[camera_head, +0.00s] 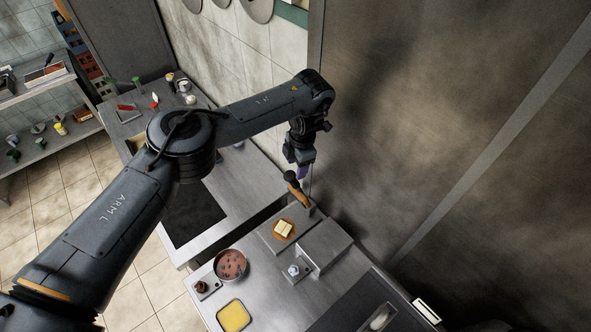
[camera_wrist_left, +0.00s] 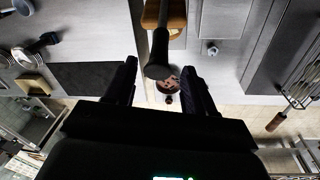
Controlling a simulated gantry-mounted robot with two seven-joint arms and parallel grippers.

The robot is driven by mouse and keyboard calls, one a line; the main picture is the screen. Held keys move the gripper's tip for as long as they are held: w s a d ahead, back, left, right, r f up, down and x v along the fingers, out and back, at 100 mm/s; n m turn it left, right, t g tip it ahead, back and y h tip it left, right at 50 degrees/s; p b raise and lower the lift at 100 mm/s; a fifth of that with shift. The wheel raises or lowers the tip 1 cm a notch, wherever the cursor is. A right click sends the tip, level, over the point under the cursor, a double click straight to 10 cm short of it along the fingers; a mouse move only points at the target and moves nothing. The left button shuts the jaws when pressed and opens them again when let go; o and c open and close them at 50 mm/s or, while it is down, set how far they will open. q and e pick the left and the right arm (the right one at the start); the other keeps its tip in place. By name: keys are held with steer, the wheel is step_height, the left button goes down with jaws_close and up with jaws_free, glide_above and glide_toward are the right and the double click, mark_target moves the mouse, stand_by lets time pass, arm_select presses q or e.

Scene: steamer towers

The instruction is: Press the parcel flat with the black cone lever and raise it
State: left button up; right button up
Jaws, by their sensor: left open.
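The black cone lever (camera_head: 292,177) slants up from a brown press on a steel block in the head view. In the left wrist view its black knob (camera_wrist_left: 158,70) points toward me and lines up between my fingers; I cannot tell how deep it sits. The yellow parcel (camera_head: 284,228) lies on the round brown press base (camera_head: 274,234), uncovered. My left gripper (camera_head: 300,171) is open above the lever, pointing down. In the wrist view it (camera_wrist_left: 160,68) shows two spread dark fingers. My right gripper is not in view.
A steel block (camera_head: 324,244) stands right of the press. A round pan with dark pieces (camera_head: 230,265) and a yellow tray (camera_head: 233,316) are nearer on the counter. The tall metal wall (camera_head: 420,110) rises close behind the press. A dark cooktop (camera_head: 192,214) lies left.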

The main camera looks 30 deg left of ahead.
arm_select(q)
steer(key=shift+d+r, duration=0.1)
steer(key=shift+r, duration=1.3)
